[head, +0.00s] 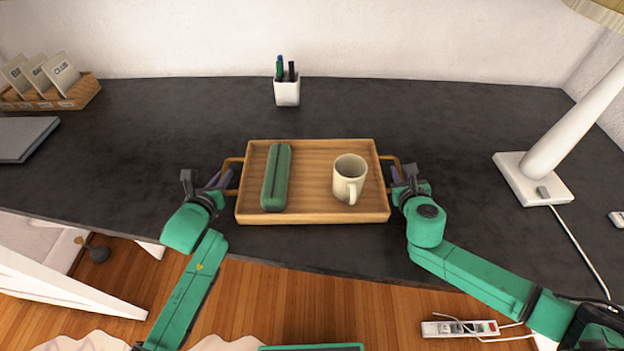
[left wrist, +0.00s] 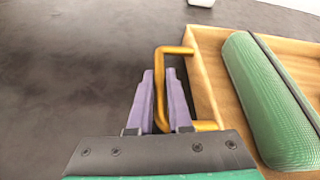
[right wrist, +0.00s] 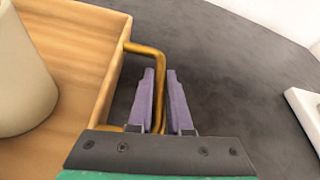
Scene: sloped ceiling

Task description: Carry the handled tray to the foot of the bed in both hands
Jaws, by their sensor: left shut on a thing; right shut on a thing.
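The wooden tray (head: 312,217) with brass side handles is on the dark desk, near its front edge. A green case (head: 276,178) lies on its left part and a cream mug (head: 349,178) stands upright on its right part. My left gripper (head: 224,180) is shut on the left handle (left wrist: 160,75); its purple fingers (left wrist: 160,100) sit on both sides of the bar. My right gripper (head: 397,175) is shut on the right handle (right wrist: 158,70), with its fingers (right wrist: 161,100) around the bar. I cannot tell whether the tray touches the desk.
A white pen cup (head: 287,92) stands behind the tray. A white lamp base (head: 532,178) is at the right with a cord. A card box (head: 62,98) and grey laptop (head: 24,138) are at the left. A power strip (head: 458,328) lies on the wooden floor (head: 300,290).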

